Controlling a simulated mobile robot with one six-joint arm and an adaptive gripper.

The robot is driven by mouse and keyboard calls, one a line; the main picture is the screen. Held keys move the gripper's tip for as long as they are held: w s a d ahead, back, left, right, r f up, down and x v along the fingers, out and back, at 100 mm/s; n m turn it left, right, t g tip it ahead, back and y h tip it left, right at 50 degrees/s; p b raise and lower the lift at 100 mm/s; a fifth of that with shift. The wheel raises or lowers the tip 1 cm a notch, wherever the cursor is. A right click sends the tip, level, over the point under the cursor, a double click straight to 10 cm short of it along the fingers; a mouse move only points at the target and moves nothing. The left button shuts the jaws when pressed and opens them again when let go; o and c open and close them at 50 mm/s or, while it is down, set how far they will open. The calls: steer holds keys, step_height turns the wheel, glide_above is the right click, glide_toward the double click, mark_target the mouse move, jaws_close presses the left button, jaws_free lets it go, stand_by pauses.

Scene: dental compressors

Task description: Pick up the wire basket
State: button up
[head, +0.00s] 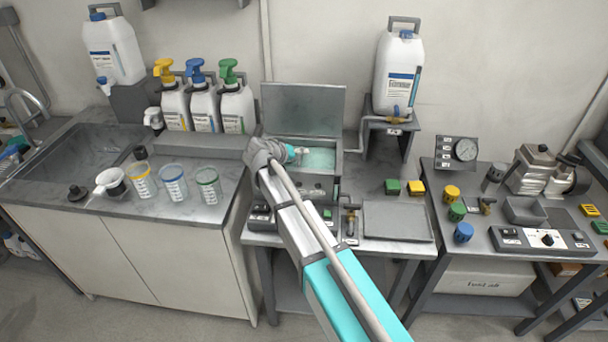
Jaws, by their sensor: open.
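I cannot make out the wire basket in the head view; my arm covers part of the scene. An open metal bath (342,170) with a raised grey lid (303,110) stands in the middle of the bench, with pale teal liquid (321,158) inside. My gripper (292,153) is at the left part of the bath opening, near the liquid. It is small and partly hidden by my wrist, and I see nothing held in it.
A sink (75,160) and several measuring cups, including a blue-marked one (173,183), are on the left counter. Pump bottles (203,105) stand behind them. A canister (399,75) sits on a stand (388,128) right of the bath. A flat grey plate (397,221) lies in front.

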steer(key=shift+w+d+f, duration=0.3)
steer(key=shift+w, duration=0.05)
stand_by(0.3)
jaws_close()
